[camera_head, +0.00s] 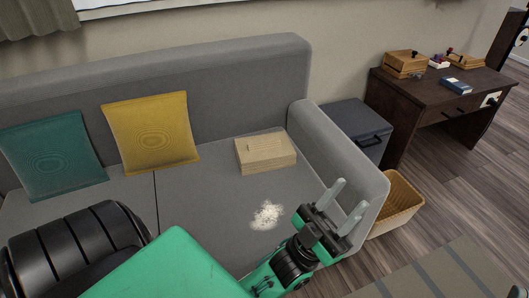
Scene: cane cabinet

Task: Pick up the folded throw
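My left gripper (349,196) shows at the lower right, in front of the sofa by the right armrest. Its two grey fingers are spread apart with nothing between them. It is to the right of and nearer than the throw, and apart from it. My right gripper is not in view.
A yellow cushion (151,132) and a teal cushion (52,155) lean on the backrest. A whitish patch (267,215) marks the seat before the throw. The armrest (340,160) rises at right. Beyond are a wicker basket (397,204), grey box (357,128) and dark desk (440,98).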

